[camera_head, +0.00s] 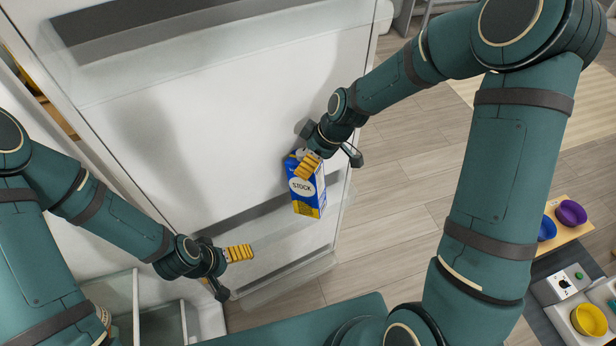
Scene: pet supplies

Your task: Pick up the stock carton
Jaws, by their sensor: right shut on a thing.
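The stock carton (306,191) is blue, white and yellow with "STOCK" printed on its side. It is tilted slightly, near the centre of the head view, in front of the white door panel. My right gripper (308,166) is shut on its upper end, and its yellow finger covers part of the carton. My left gripper (240,253) is to the lower left of the carton, apart from it. Its yellow fingers point right and hold nothing that I can see. I cannot tell whether they are open or shut.
The white door panel (200,130) has a clear bin (290,255) low down, below the carton. Clear shelf walls (135,305) stand at the lower left. A purple bowl (571,213), a blue bowl (547,229) and a yellow bowl (589,320) are at the right. Wooden floor (400,190) lies open between.

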